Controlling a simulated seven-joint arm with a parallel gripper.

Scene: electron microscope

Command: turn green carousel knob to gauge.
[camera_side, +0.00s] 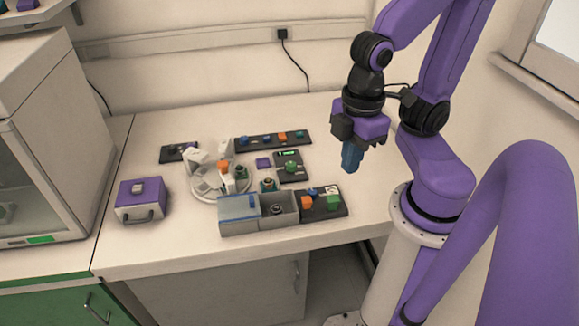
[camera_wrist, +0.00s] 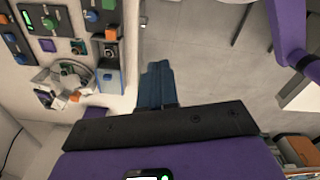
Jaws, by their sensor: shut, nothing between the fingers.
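A green knob (camera_side: 291,167) sits on a small dark panel right of the carousel. A lit green gauge display (camera_side: 287,153) is on the same panel. In the wrist view the green knob (camera_wrist: 48,22) and display (camera_wrist: 47,45) show at upper left. The pale round carousel (camera_side: 207,196) holds several small parts; it also shows in the wrist view (camera_wrist: 84,72). My gripper (camera_side: 350,168) has blue fingers, shut and empty, in the air to the right of the panel. The fingers (camera_wrist: 158,82) point away from the knob in the wrist view. The knob's exact angle is too small to read.
A front panel (camera_side: 318,212) carries orange and green pieces. Beside it stands a grey box (camera_side: 262,228) with a blue-striped lid. A rear dark strip (camera_side: 255,146) holds several knobs. A purple box (camera_side: 136,214) stands at left. Bare bench lies right of the panels.

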